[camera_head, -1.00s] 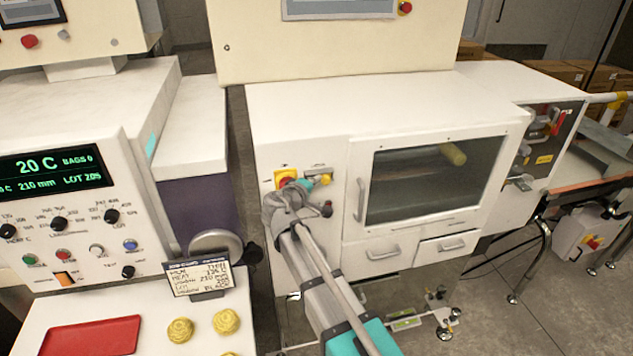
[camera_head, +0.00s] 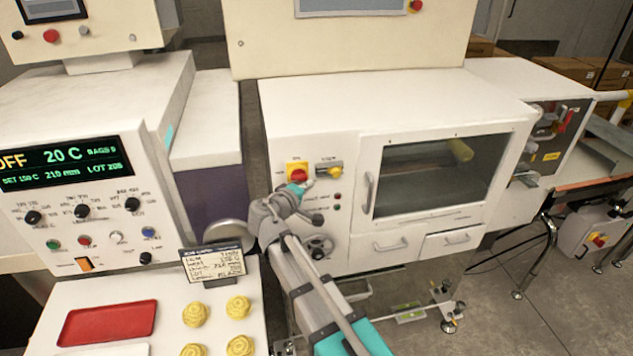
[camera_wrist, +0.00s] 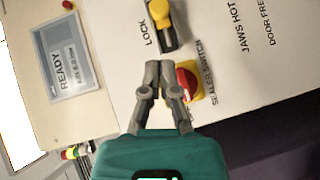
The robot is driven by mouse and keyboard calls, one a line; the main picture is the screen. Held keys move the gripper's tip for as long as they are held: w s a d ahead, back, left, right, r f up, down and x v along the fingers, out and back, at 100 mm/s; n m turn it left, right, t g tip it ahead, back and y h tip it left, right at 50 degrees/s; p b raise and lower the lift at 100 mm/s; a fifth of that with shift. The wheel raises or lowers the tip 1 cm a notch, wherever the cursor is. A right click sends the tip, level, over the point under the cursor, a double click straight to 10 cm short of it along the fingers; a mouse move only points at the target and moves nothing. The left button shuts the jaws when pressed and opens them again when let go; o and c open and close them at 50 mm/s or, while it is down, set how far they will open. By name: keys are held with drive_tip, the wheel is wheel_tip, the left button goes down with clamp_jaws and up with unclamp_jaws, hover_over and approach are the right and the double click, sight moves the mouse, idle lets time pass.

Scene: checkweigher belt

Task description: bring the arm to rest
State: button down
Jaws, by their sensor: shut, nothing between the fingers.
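My arm reaches up from the bottom of the head view to the front panel of the white sealer cabinet (camera_head: 310,120). My gripper (camera_wrist: 159,66) shows in the wrist view with its grey fingers together and nothing between them. Its fingertips lie beside the red and yellow sealer switch (camera_wrist: 188,82) in that picture; I cannot tell whether they touch it. The switch also shows in the head view (camera_head: 297,172), just above the teal wrist part. A yellow lock knob (camera_wrist: 160,12) on a dark plate is above the fingertips in the wrist view.
A dark-windowed door (camera_head: 432,175) with a handle is right of my arm. A console with a lit display (camera_head: 60,165) stands at left. A sign card (camera_head: 213,262), a red tray (camera_head: 108,323) and several yellow pieces (camera_head: 238,307) sit on the lower left surface.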

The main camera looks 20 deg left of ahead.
drive_tip(key=shift+s+a, duration=0.1)
drive_tip(key=shift+s, duration=0.2)
drive_tip(key=shift+w, duration=0.1)
drive_tip(key=w+d+f+m+g+h+b, duration=0.15)
drive_tip(key=d+f+m+g, duration=0.35)
drive_tip(key=d, duration=0.8)
drive_tip(key=w+d+f+m+g+h+b, duration=0.1)
drive_tip(key=w+d+f+m+g+h, duration=0.15)
drive_tip(key=d+f, duration=0.8)
drive_tip(key=s+d+f+m+g+y+b, duration=0.1)
drive_tip(key=s+d+f+m+g+y, duration=0.2)
drive_tip(key=d, duration=0.9)
drive_tip(key=s+d+f+m+g+y+b, duration=0.2)
drive_tip(key=s+d+g, duration=0.3)
drive_tip(key=s+d, duration=0.4)
drive_tip(key=shift+s+d+f+m+y+b, duration=0.35)
drive_tip(key=shift+d+m+y, duration=0.5)
drive_tip(key=shift+d, duration=0.75)
